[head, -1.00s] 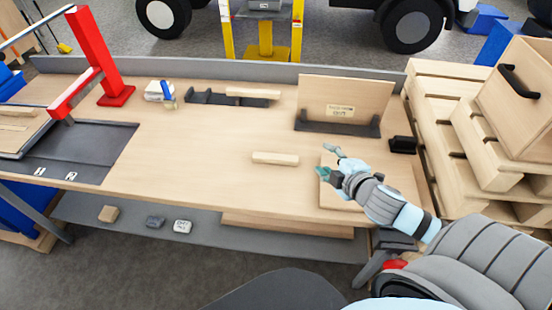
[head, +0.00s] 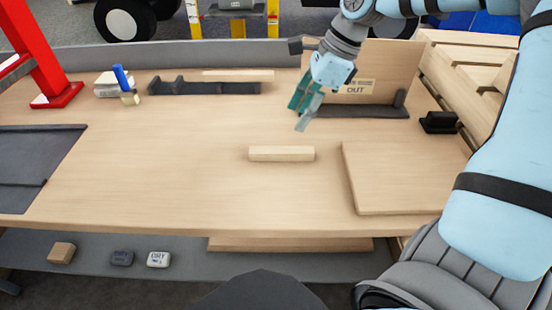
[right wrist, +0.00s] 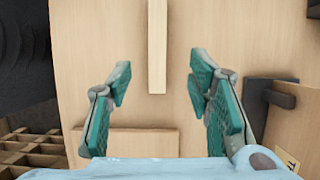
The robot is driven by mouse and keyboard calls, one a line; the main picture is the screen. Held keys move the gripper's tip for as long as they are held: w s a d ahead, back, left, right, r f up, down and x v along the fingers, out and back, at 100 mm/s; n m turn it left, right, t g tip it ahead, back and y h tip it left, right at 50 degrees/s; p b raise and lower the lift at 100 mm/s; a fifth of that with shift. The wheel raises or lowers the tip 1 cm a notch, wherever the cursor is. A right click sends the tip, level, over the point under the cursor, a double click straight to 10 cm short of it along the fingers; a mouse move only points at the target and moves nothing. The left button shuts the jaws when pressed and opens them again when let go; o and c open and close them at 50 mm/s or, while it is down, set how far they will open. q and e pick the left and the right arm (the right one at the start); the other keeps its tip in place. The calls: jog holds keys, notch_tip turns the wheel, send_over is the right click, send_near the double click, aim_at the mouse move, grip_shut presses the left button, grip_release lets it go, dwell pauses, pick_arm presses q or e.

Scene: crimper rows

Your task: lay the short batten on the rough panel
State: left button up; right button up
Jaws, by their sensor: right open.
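The short batten (head: 281,153), a pale wooden bar, lies flat on the bench near the middle. It also shows in the right wrist view (right wrist: 157,45), ahead of the fingers. A flat square wooden panel (head: 400,180), which seems to be the rough panel, lies bare on the bench to the batten's right. Its edge shows low in the right wrist view (right wrist: 125,142). My right gripper (head: 303,108) is open and empty, above the bench and beyond the batten, in front of the dark stand. My left gripper is out of view.
An upright labelled board (head: 385,75) stands in a dark stand (head: 360,111). A small black block (head: 439,122) sits at right.

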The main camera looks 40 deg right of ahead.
jog(key=x, duration=0.4)
jog(key=shift+s+d+f+b, duration=0.1)
jog(key=shift+s+f+b, duration=0.05)
jog(key=shift+s+b, duration=0.2)
jog(key=b+x, duration=0.1)
jog(key=x, duration=0.4)
jog(key=shift+w+f, duration=0.2)
jog(key=shift+f, duration=0.15)
jog(key=shift+a+f+b, duration=0.2)
jog(key=shift+a+b, duration=0.05)
jog(key=shift+b, duration=0.05)
jog(key=shift+r, duration=0.1)
grip_shut()
jog(key=shift+w+r, duration=0.1)
jog(key=shift+r, duration=0.25)
notch_tip(320, 180, up, 19)
jog(key=p, duration=0.6)
pick_arm(q)
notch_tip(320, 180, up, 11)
jog(key=p, duration=0.7)
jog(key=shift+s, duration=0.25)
pick_arm(e)
notch_tip(320, 180, up, 9)
send_over(281, 149)
jog(key=shift+s+d+f, duration=0.2)
jog(key=shift+s+f, duration=0.05)
jog(key=shift+s, duration=0.05)
